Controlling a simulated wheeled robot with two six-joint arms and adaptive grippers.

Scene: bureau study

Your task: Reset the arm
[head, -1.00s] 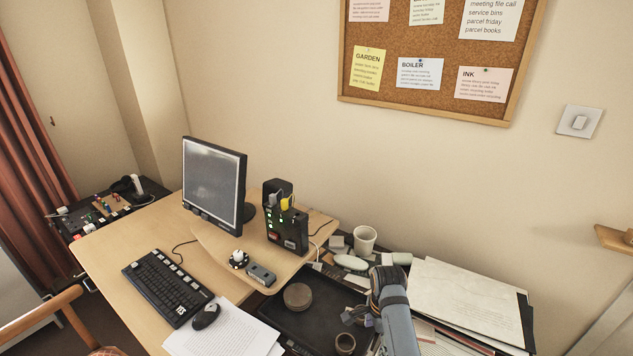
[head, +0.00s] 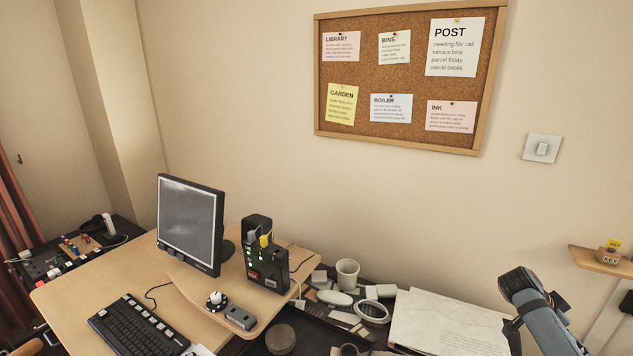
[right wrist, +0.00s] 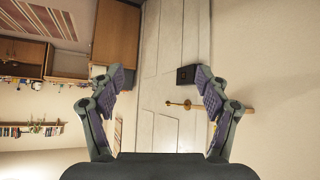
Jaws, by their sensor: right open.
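My right arm comes in at the lower right of the head view, raised in front of the wall beside the papers; its fingers are mostly hidden there. In the right wrist view my right gripper (right wrist: 158,90) is open, with its two fingers wide apart and nothing between them. My left gripper is not in any view.
The desk holds a monitor (head: 190,222), a keyboard (head: 138,328) and a black device (head: 266,264). A white cup (head: 347,273) and papers (head: 450,320) lie to the right. A corkboard (head: 408,75) hangs above.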

